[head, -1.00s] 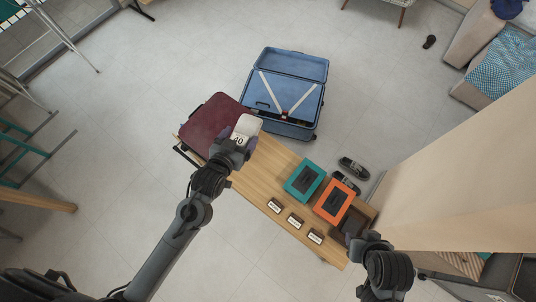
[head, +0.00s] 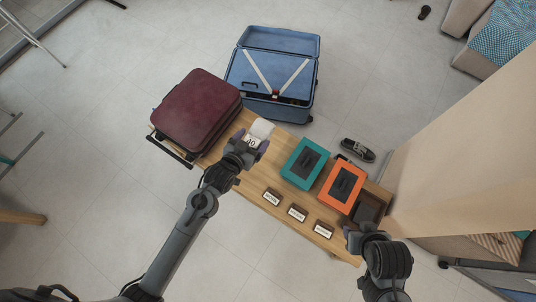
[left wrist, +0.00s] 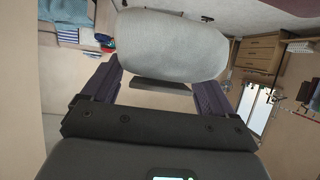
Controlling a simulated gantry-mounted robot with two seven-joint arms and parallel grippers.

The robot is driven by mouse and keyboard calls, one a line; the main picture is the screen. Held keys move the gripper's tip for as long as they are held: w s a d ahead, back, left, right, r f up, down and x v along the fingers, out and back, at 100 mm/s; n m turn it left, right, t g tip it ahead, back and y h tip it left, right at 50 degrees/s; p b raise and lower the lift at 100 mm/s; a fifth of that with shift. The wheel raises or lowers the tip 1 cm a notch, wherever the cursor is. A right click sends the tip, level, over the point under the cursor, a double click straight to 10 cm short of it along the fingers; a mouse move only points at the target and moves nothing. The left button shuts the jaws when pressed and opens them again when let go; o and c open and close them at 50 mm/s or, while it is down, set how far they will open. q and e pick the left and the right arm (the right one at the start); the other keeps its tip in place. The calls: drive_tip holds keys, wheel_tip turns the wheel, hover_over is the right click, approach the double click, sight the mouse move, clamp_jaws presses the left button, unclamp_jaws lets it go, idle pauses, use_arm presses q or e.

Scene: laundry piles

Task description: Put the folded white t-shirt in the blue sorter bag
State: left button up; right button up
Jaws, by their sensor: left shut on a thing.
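My left gripper (head: 248,143) is shut on a small white cloth-like thing (head: 262,129), which fits the folded white t-shirt. It is held over the wooden table, between a maroon suitcase and a teal box. In the left wrist view the thing (left wrist: 172,45) is a pale, rounded bundle between the two fingers (left wrist: 162,92). Part of it is hidden by the gripper in the head view. My right gripper (head: 355,238) is by the table's right end, its jaws unclear. I see no certain blue sorter bag; an open blue suitcase (head: 282,42) lies on the floor behind the table.
The maroon suitcase (head: 195,112) lies on the left end of the table (head: 240,185). The teal box (head: 292,176), an orange box (head: 330,194) and several small labelled blocks (head: 297,213) occupy the right part. A dark shoe (head: 357,150) lies on the floor. A tall beige panel (head: 460,170) stands at right.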

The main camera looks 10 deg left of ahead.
use_arm(q)
drive_tip(key=w+d+f+m+b, duration=0.1)
drive_tip(key=w+f+b, duration=0.2)
drive_tip(key=f+b, duration=1.1)
drive_tip(key=w+d+f+b, duration=0.2)
drive_tip(key=w+f+b, duration=0.1)
drive_tip(key=f+b, duration=1)
drive_tip(key=b, duration=0.6)
hover_over(265, 165)
drive_tip(key=shift+h, duration=0.4)
wheel_tip(265, 165, down, 10)
drive_tip(key=shift+d+r, duration=0.15)
drive_tip(key=shift+s+f, duration=0.1)
drive_tip(key=shift+f, duration=0.2)
drive_tip(key=shift+f, duration=0.1)
drive_tip(key=o, duration=0.9)
